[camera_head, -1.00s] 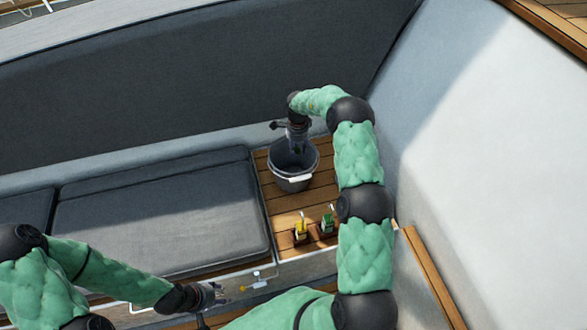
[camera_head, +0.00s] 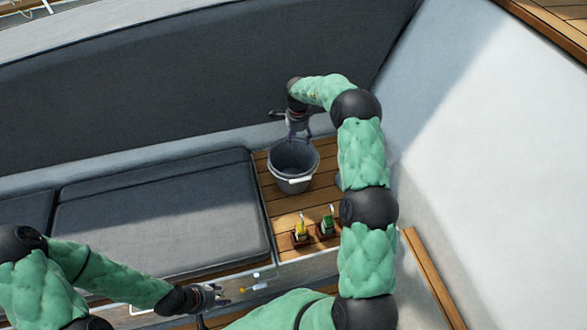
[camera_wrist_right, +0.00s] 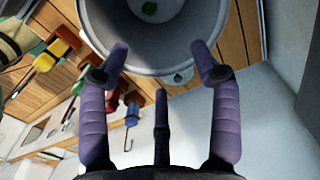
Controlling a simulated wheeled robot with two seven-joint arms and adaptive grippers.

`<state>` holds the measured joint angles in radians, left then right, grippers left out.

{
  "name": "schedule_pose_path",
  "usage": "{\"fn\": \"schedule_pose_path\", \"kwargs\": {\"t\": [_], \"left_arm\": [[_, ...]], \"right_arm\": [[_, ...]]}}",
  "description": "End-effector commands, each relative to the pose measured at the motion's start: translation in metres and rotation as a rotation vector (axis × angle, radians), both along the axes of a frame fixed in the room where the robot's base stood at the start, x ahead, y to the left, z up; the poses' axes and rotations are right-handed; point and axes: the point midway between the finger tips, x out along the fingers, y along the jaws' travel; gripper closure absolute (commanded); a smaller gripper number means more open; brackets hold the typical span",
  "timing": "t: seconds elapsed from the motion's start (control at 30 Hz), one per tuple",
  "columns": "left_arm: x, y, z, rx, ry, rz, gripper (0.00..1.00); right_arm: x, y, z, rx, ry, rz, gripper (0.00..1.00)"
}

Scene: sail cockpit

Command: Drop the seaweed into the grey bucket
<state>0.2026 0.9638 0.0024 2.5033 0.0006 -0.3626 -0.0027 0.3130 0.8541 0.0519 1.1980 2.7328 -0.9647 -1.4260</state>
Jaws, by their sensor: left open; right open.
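The grey bucket (camera_head: 292,178) stands upright on the slatted wooden surface beside the cushion. My right gripper (camera_head: 299,136) is above the bucket's mouth, open, with its fingers apart. My left gripper (camera_head: 212,297) is open and empty at the front edge of the seat, far from the bucket.
A dark backrest rises behind and a pale wall (camera_head: 490,170) stands to the right.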

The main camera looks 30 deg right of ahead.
Motion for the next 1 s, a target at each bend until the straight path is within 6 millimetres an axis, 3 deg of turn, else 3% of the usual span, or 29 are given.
{"fn": "schedule_pose_path", "kwargs": {"t": [0.1, 0.33, 1.0], "left_arm": [[0.0, 0.0, 0.0, 0.0, 0.0, 0.0, 0.51], [0.0, 0.0, 0.0, 0.0, 0.0, 0.0, 0.51], [0.0, 0.0, 0.0, 0.0, 0.0, 0.0, 0.51]], "right_arm": [[0.001, 0.0, 0.024, -0.001, -0.003, 0.0, 0.36], [0.0, 0.0, 0.051, 0.001, 0.001, -0.001, 0.36], [0.0, 0.001, 0.058, 0.001, 0.002, 0.0, 0.36]]}}
